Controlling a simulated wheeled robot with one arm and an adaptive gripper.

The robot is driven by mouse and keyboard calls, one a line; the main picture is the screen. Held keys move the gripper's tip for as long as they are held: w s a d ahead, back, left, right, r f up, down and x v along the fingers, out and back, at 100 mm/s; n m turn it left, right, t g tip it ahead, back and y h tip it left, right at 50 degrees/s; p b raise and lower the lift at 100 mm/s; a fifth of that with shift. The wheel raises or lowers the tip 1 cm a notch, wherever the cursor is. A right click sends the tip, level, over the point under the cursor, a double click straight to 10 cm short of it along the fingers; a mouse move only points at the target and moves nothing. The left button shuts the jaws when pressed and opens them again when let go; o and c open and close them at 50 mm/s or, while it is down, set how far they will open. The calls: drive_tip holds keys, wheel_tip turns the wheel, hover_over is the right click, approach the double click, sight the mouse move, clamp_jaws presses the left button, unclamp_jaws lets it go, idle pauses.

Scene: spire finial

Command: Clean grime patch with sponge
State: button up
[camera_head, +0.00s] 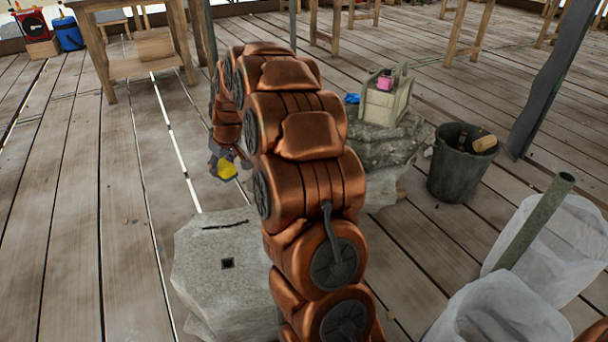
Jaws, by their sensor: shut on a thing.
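My gripper (222,160) is in the head view, beyond a pale stone block and partly hidden behind my copper arm. It is shut on a yellow sponge (227,170), which shows just below the fingers. The sponge is above the plank floor near the far edge of the stone block (215,275); I cannot tell whether it touches anything. The block's top has a dark slot and a small square hole. I cannot make out a clear grime patch on it. My arm covers the block's right side.
Right of my arm, a carved stone piece (385,104) stands on a rough stone (375,150), with a pink item (385,83) on it. A dark bucket (458,172) and white bags (555,245) stand farther right. A wooden table (150,66) is at back left. Floor at left is clear.

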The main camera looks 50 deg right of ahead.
drive_tip(key=s+d+f+b, duration=0.1)
drive_tip(key=s+d+f, duration=0.25)
drive_tip(key=d, duration=0.55)
drive_tip(key=s+d+f+b, duration=0.2)
drive_tip(key=d+f, duration=0.3)
drive_tip(key=d, duration=0.3)
drive_tip(key=s+d+f+b, duration=0.15)
drive_tip(key=d+f, duration=0.25)
drive_tip(key=d, duration=0.5)
drive_tip(key=shift+s+f+b, duration=0.15)
drive_tip(key=shift+f+b, duration=0.25)
drive_tip(key=shift+f, duration=1.05)
drive_tip(key=shift+s+f+b, duration=0.15)
drive_tip(key=shift+f+b, duration=0.25)
drive_tip(key=shift+f, duration=1.05)
drive_tip(key=shift+f, duration=0.7)
drive_tip(key=shift+a, duration=0.1)
drive_tip(key=shift+w+a, duration=0.4)
drive_tip(key=shift+a, duration=0.2)
drive_tip(key=shift+w+a, duration=0.35)
drive_tip(key=shift+a, duration=0.25)
drive_tip(key=shift+a, duration=0.1)
drive_tip(key=shift+w+a, duration=0.4)
drive_tip(key=shift+a, duration=0.2)
drive_tip(key=shift+w+a, duration=0.35)
drive_tip(key=shift+a, duration=0.2)
